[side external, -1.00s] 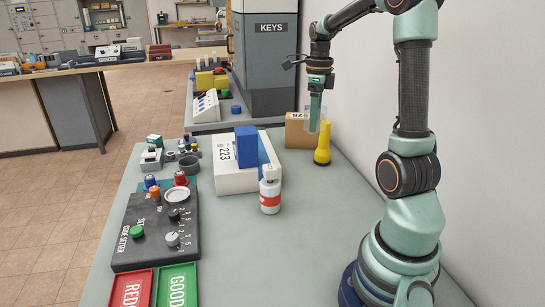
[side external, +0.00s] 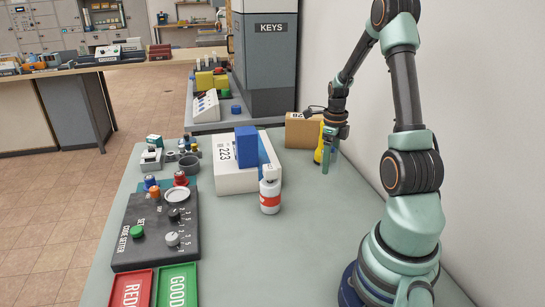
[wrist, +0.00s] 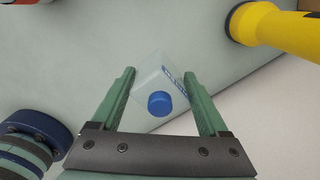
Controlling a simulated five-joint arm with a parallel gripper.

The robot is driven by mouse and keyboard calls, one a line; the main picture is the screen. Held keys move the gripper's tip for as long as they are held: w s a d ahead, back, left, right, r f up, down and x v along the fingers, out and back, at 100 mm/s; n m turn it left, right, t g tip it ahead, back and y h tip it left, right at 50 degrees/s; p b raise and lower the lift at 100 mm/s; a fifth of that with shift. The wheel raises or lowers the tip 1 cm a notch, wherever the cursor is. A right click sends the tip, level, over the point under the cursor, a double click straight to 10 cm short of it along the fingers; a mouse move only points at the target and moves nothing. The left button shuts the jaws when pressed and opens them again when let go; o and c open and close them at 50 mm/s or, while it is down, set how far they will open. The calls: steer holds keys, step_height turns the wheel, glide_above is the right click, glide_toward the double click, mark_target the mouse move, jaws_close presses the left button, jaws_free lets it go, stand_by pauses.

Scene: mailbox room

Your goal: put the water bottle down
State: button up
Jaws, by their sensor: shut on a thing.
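The water bottle is clear, with a blue cap (wrist: 160,103). In the wrist view it sits between the two green fingers of my gripper (wrist: 159,76), which is shut on it. Its body shows faintly below the cap, with some blue lettering. In the side external view my gripper (side external: 326,163) points down, low over the table near the wall. I cannot make out the bottle there, nor tell whether its base touches the table.
A yellow flashlight (side external: 318,150) stands close to my gripper; it also shows in the wrist view (wrist: 280,28). A cardboard box (side external: 299,131) is behind it. A white bottle with a red label (side external: 269,199) and a white box (side external: 232,179) stand to the left. The table's near middle (side external: 270,260) is clear.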

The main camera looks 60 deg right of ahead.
steer(key=shift+f, duration=2.7)
steer(key=o, duration=1.2)
steer(key=shift+f, duration=0.15)
